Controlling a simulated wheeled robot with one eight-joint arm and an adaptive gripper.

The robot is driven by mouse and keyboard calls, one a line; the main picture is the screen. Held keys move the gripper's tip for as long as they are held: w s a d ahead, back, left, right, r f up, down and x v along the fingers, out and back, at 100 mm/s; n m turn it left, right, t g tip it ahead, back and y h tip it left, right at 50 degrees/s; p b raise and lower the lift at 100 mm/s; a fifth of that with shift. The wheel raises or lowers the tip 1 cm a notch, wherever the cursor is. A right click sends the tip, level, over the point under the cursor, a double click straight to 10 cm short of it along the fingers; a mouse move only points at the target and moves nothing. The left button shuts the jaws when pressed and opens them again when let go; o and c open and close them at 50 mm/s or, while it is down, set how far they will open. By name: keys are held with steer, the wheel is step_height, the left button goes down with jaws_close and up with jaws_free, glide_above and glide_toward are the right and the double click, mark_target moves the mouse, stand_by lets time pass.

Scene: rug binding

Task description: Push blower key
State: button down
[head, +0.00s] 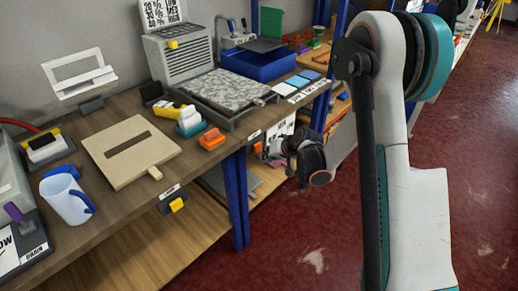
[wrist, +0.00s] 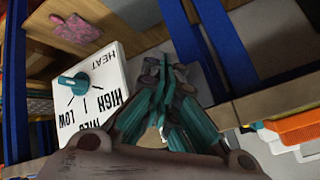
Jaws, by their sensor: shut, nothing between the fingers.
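I cannot tell for sure which part is the blower key. A yellow key (head: 173,43) sits on the upper front of a grey louvred box (head: 186,60) at the back of the bench, and another yellow piece (head: 177,204) hangs under the bench's front edge below a small label. My gripper (head: 284,146) is low beside the bench's right end, far from both. In the wrist view my teal-fingered gripper (wrist: 166,72) is shut and empty, just right of a white panel (wrist: 112,68) marked HEAT, HIGH and LOW with a teal dial (wrist: 73,82).
The bench holds a wooden board (head: 105,155), a speckled slab (head: 222,88), a blue bin (head: 265,62), an orange item (head: 212,139) and a white-blue jug (head: 66,200). Blue posts (head: 238,205) stand close to my gripper. The red floor (head: 330,235) in front is clear.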

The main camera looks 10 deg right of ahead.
steer(key=shift+w+a, duration=0.1)
steer(key=shift+w, duration=0.05)
steer(key=shift+w+a, duration=0.15)
steer(key=shift+w, duration=0.05)
steer(key=shift+w+a, duration=0.3)
steer(key=shift+w, duration=0.1)
stand_by(1.1)
steer(key=shift+s+d, duration=0.55)
steer(key=shift+s, duration=0.2)
stand_by(0.3)
steer(key=s+d, duration=0.1)
steer(key=s, duration=0.1)
steer(key=s+d, duration=0.2)
stand_by(0.4)
stand_by(0.6)
